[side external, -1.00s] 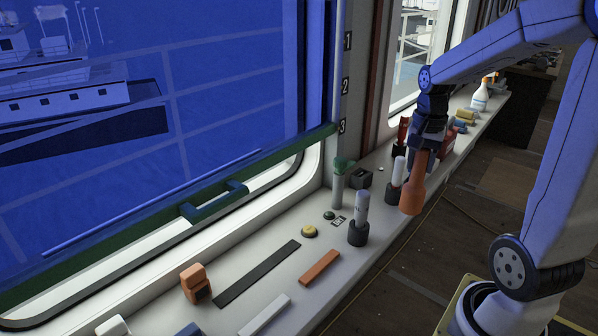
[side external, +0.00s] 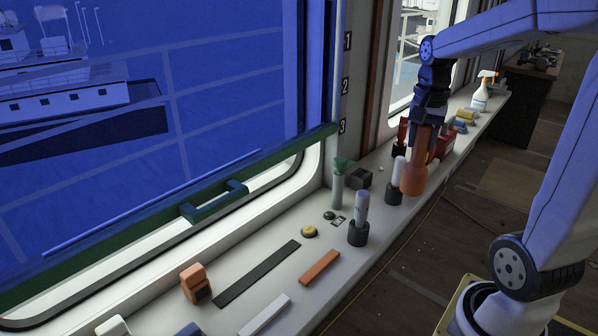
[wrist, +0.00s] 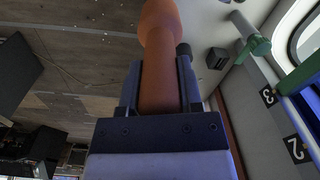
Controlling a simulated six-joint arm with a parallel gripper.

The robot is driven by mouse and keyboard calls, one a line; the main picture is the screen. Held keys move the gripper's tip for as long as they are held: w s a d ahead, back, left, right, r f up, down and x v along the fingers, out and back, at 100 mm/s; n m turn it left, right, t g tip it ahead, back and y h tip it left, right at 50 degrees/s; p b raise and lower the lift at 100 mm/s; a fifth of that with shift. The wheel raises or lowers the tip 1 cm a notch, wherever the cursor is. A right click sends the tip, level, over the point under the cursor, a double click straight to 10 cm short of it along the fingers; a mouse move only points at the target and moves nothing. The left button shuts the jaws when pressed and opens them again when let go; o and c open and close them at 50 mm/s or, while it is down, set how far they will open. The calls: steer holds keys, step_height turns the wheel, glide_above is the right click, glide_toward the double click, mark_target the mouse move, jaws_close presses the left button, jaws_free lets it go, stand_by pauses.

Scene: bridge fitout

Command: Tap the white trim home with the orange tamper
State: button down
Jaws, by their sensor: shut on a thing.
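The orange tamper (side external: 414,176) is held upright in my gripper (side external: 425,132), wide end down, beside the row of dark-based white cylinders. In the wrist view the tamper (wrist: 158,45) runs between the two fingers (wrist: 158,85), which are shut on its handle. Whether its lower end touches the sill cannot be told. A white trim strip (side external: 265,314) lies on the sill at the front, well apart from the tamper. The trim is not recognisable in the wrist view.
The white sill also holds an orange strip (side external: 320,267), a long dark strip (side external: 257,272), an orange device (side external: 195,283), a yellow button (side external: 309,231) and a cylinder in a dark base (side external: 359,233). A green-topped post (side external: 338,187) stands by the window. A spray bottle (side external: 481,96) is far back.

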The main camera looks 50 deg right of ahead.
steer(key=w+a+n, duration=0.3)
steer(key=w+a, duration=0.4)
steer(key=w+a+n, duration=0.2)
steer(key=a+n, duration=0.2)
steer(key=a, duration=1.1)
steer(key=w+a+n, duration=0.2)
steer(key=a+n, duration=0.3)
steer(key=a, duration=0.9)
step_height(320, 180, down, 8)
steer(key=shift+w, duration=0.2)
steer(key=shift+f, duration=0.2)
steer(key=shift+f, duration=1.85)
